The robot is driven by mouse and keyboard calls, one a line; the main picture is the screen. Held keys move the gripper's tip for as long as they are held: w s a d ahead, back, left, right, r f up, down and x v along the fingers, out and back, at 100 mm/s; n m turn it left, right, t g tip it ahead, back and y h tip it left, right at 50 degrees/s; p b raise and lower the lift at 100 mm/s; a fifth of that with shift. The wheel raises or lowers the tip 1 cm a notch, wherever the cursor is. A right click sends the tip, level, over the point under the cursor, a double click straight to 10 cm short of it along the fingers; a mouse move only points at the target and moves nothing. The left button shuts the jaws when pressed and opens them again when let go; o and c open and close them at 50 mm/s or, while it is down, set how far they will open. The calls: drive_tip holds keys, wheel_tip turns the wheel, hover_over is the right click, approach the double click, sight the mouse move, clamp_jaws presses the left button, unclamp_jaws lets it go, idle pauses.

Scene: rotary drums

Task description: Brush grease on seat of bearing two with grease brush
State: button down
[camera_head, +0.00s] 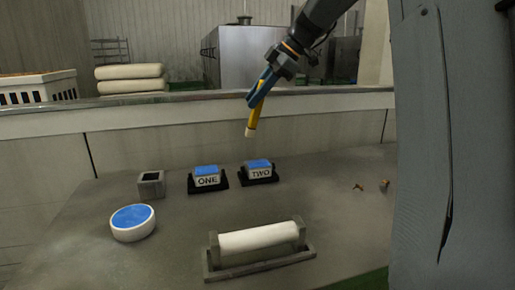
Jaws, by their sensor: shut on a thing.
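My gripper (263,82) is at the upper middle, shut on the grease brush (257,110). The brush has a yellow handle and a pale tip that points down. The tip is in the air above and behind the block marked TWO (261,173), apart from it. Bearing TWO sits in a dark holder on the grey surface and has a blue top. A like block marked ONE (207,181) stands to its left, also blue on top. A round white tub (133,223) with blue content, perhaps the grease, stands at the left.
A white roller (259,238) lies in a grey cradle (262,268) at the front. A small square grey holder (151,185) stands left of ONE. Two small brass-coloured pieces (385,184) lie at the right. A low wall (150,142) runs behind. The surface between has free room.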

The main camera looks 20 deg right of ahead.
drive_tip(key=shift+f, duration=0.15)
idle(0.5)
wheel_tip(320, 180, down, 7)
drive_tip(key=b, duration=0.6)
drive_tip(key=shift+f+b, duration=0.55)
drive_tip(key=shift+f, duration=0.2)
idle(0.7)
drive_tip(key=shift+d, duration=0.15)
drive_tip(key=d, duration=0.5)
drive_tip(key=shift+a+f+b, duration=0.15)
drive_tip(key=shift+a+b, duration=0.35)
drive_tip(key=shift+a, duration=2.15)
